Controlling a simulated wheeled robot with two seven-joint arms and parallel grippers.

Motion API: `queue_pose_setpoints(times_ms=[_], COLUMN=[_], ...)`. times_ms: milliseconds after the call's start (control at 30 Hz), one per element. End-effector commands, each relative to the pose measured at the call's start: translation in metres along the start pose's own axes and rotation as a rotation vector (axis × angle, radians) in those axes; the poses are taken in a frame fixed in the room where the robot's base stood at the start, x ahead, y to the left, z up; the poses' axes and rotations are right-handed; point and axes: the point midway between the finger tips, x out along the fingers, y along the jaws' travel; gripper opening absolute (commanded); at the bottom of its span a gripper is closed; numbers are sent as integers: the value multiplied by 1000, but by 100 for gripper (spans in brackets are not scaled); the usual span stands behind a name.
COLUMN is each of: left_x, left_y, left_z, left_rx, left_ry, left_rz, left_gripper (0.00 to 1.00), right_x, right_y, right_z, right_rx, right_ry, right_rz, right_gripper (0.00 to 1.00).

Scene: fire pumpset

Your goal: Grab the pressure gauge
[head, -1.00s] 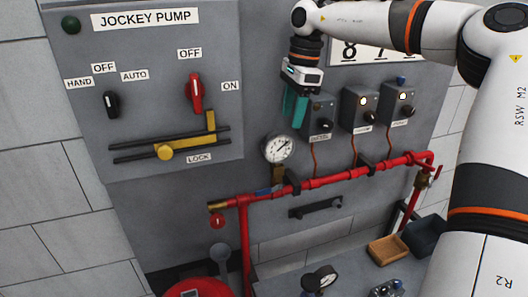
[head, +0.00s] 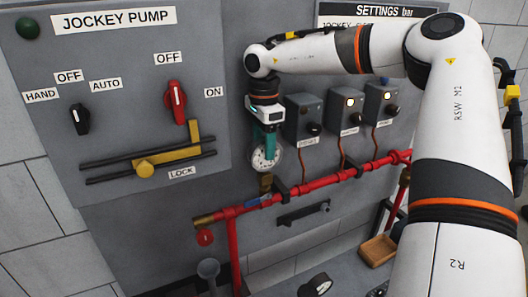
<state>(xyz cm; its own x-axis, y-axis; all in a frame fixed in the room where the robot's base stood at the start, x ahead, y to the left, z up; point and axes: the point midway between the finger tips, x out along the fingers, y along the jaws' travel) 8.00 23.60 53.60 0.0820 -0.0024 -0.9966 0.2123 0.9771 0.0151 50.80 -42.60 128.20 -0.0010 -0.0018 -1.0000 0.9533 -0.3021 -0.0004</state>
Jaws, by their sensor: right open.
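The pressure gauge (head: 264,160) has a round white dial and sits on a brass fitting above the red pipe (head: 320,184). My right gripper (head: 267,148) points down at it, its teal fingers open and overlapping the upper part of the dial in the picture. I cannot tell whether the fingers touch the gauge. A second, dark-rimmed gauge (head: 316,284) lies low at the bottom of the view. My left gripper is not in view.
The jockey pump panel (head: 110,140), with switches and a yellow lock bar, stands at the left. Several grey switch boxes (head: 345,110) are mounted to the gripper's right. A blue-handled valve (head: 258,200) is just below the gauge. A brown tray (head: 378,249) sits lower right.

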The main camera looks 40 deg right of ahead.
Motion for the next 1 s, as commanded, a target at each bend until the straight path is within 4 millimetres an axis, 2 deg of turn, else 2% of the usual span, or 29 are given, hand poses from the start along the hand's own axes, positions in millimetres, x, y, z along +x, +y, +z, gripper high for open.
queue_pose_setpoints(times_ms=[33,100,300,533,867,1000], left_x=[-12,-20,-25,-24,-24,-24], left_y=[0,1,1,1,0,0], left_z=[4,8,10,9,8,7], left_rx=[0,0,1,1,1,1], left_ry=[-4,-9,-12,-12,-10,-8], left_rz=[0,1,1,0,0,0], left_gripper=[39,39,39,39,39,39], right_x=[4,14,38,41,40,40], right_y=[-2,-3,-3,-2,-2,-2], right_z=[0,0,0,0,0,0], right_rx=[0,-1,1,1,1,0], right_ry=[2,1,2,3,2,2], right_rz=[-6,-7,-3,-1,-1,0], right_gripper=[53,53,53,53,0,0])
